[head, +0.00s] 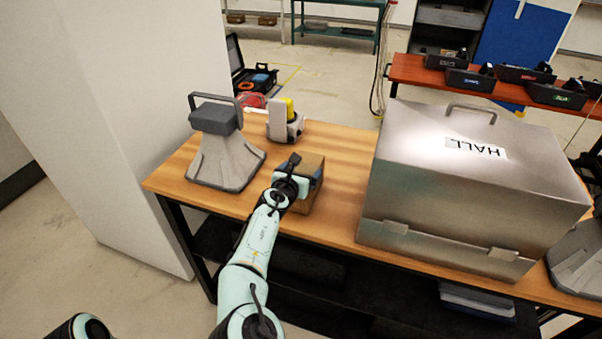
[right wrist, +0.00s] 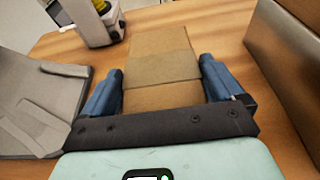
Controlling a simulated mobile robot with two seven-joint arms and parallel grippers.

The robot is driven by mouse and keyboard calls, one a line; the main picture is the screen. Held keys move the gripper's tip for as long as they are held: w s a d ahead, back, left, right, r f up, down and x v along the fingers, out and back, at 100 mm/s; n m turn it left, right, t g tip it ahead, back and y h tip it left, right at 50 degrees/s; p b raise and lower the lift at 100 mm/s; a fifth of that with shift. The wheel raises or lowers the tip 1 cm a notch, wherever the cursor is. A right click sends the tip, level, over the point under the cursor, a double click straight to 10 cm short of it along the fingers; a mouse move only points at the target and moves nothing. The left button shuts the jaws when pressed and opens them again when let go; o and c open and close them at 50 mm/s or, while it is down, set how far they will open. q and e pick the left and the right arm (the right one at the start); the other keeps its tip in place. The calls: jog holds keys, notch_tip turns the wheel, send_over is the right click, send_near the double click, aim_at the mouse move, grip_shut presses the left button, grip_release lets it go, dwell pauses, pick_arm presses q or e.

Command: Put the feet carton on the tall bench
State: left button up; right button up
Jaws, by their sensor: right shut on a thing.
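A plain brown cardboard carton (head: 306,203) stands on the wooden-topped bench (head: 340,150), left of a large metal case. No label shows on it, so I cannot read whether it is the feet carton. My right gripper (head: 298,178) reaches over it and is shut on it. In the right wrist view, the blue fingers of the right gripper (right wrist: 160,80) lie along both sides of the carton (right wrist: 160,68), which has a band of tape across it. I cannot tell whether it is lifted off the wood. My left gripper is not in view.
A metal case (head: 470,180) marked HALL fills the bench's right. A grey horn-shaped unit (head: 224,160) and a yellow-topped device (head: 284,122) stand left and behind. A white wall panel (head: 115,120) is left.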

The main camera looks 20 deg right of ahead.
jog(key=o, duration=1.5)
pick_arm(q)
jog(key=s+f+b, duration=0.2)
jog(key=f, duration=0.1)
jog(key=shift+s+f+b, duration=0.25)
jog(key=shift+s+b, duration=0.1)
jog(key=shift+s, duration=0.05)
pick_arm(e)
jog(key=v, duration=1.2)
